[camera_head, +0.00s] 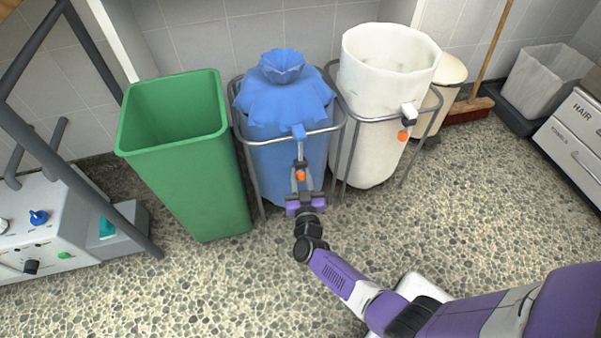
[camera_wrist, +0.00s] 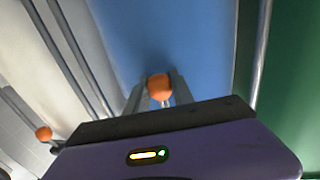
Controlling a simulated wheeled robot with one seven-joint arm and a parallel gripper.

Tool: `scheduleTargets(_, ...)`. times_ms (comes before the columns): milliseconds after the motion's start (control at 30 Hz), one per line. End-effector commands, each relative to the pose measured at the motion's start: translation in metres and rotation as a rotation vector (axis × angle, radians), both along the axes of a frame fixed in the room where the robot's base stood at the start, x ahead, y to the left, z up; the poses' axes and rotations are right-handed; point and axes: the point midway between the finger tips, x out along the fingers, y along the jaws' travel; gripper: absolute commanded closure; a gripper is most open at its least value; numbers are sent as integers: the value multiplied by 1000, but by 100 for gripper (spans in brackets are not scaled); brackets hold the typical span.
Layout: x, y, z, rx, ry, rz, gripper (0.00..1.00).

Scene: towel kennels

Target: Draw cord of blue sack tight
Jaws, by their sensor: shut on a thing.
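The blue sack (camera_head: 285,100) hangs in a metal frame, its neck gathered and its top ruffled into a small flared tuft. A blue tab (camera_head: 298,131) sits on its front rim, with a cord running down from it to an orange ball (camera_head: 300,175). My gripper (camera_head: 300,181) is in front of the sack, its fingers closed on the orange ball. In the wrist view the orange ball (camera_wrist: 160,87) sits between the two grey fingertips, against the blue sack (camera_wrist: 190,50). The sack's back is hidden.
A green bin (camera_head: 185,150) stands left of the sack. A white sack (camera_head: 380,110) with its own orange ball (camera_head: 402,136) hangs in a frame (camera_head: 438,104) to the right. A control panel (camera_head: 50,235) is at far left.

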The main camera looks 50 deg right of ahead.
Motion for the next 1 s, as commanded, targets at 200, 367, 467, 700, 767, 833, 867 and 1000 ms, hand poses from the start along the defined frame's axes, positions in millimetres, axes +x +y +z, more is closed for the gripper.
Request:
scheduleTargets(200,-1,1,-10,2,5,1,100)
scheduleTargets(367,-1,1,-11,4,7,2,100)
scheduleTargets(467,-2,1,-12,6,8,3,65)
scheduleTargets(700,-1,1,-9,2,4,1,50)
scheduleTargets(767,-1,0,-9,1,3,1,50)
scheduleTargets(833,-1,1,-8,1,2,1,50)
scheduleTargets(867,-1,1,-8,1,2,1,50)
scheduleTargets(1000,-10,10,-6,1,4,4,50)
